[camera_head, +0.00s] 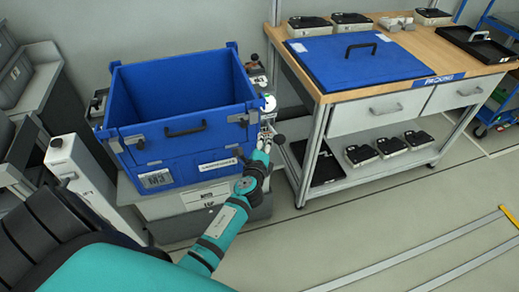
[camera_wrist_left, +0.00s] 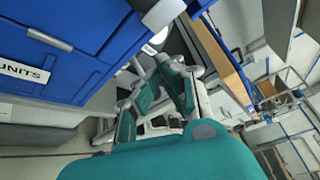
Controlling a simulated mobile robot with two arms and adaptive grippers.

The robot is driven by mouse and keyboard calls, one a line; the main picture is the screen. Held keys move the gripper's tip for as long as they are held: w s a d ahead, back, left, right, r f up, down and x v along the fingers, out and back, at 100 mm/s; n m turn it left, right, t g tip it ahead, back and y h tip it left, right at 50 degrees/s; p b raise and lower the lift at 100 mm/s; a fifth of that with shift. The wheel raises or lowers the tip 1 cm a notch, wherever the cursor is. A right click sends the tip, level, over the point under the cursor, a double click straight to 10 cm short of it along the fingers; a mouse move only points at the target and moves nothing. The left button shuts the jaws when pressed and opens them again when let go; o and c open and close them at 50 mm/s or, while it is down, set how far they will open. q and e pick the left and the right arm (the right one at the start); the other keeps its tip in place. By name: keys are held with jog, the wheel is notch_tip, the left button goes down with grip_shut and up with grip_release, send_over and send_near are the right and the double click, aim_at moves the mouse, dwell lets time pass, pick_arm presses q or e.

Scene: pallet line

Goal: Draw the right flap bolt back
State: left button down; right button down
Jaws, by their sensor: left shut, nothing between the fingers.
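A blue crate (camera_head: 188,135) with an open top stands on a grey base. The bolt itself is too small to make out. My left gripper is shut and empty beside the crate's front right corner; I cannot tell whether it touches anything. In the left wrist view the crate's blue wall (camera_wrist_left: 85,65) fills the upper left. My right gripper is not in view.
A wooden-topped workbench (camera_head: 400,65) stands to the right with a blue lid (camera_head: 345,68) on it. Several black and white boxes sit on its top and lower shelf. Small fittings (camera_head: 257,68) stand behind the crate's right side. The floor (camera_head: 370,225) in front of the bench is clear.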

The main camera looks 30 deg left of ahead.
pick_arm(q)
jog(key=a, duration=0.1)
jog(key=a+r+p, duration=0.1)
jog(key=a+p, duration=0.1)
jog(key=a, duration=0.1)
jog(key=shift+w+r, duration=0.15)
jog(key=shift+w, duration=0.1)
jog(key=s+a, duration=0.2)
jog(key=s, duration=0.1)
jog(key=shift+s+a+p, duration=0.1)
jog(key=shift+a+p, duration=0.2)
jog(key=shift+a, duration=0.05)
